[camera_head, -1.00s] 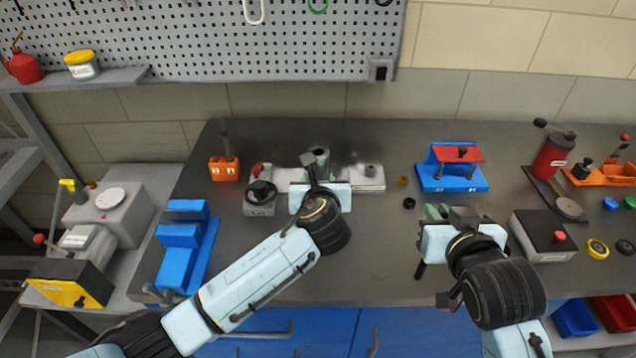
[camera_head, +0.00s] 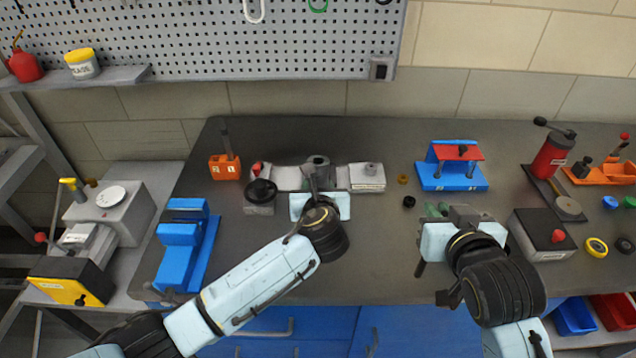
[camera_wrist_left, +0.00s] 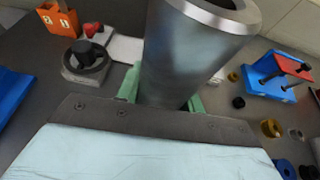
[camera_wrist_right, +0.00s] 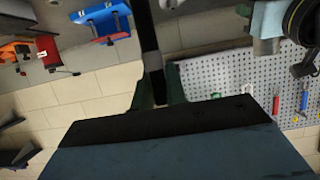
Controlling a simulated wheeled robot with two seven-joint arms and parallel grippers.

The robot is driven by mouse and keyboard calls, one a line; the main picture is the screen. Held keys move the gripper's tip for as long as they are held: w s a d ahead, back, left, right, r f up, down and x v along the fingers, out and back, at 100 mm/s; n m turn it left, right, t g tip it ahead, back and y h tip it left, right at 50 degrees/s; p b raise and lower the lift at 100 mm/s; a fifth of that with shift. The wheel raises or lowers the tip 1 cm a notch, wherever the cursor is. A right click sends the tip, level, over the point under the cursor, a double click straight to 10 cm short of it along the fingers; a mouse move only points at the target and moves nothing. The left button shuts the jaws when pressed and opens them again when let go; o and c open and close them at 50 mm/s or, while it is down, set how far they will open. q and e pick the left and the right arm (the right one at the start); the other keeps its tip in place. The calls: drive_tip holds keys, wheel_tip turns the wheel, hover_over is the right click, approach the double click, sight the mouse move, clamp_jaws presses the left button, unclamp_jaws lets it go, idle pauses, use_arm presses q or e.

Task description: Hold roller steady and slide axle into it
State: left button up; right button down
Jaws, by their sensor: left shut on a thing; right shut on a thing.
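The roller (camera_wrist_left: 195,60) is a thick grey metal cylinder with an open bore at its top end. My left gripper (camera_head: 316,186) is shut around it, and the roller's top (camera_head: 317,162) shows in the head view above the bench's middle. My right gripper (camera_head: 437,212) is shut on a slim black rod, the axle (camera_wrist_right: 148,38), which runs up between its green fingers in the right wrist view. In the head view a dark end of the rod (camera_head: 419,269) shows below the right hand. Axle and roller are well apart.
A grey fixture (camera_head: 368,177) lies behind the left hand. A blue stand with a red top (camera_head: 452,172) is at the back, and a grey box with a red button (camera_head: 540,236) stands right of the right hand.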

use_arm(q)
drive_tip(key=shift+f+b, duration=1.45)
drive_tip(key=shift+f, duration=2.05)
drive_tip(key=shift+f, duration=0.25)
drive_tip(key=o, duration=1)
drive_tip(key=c, duration=1)
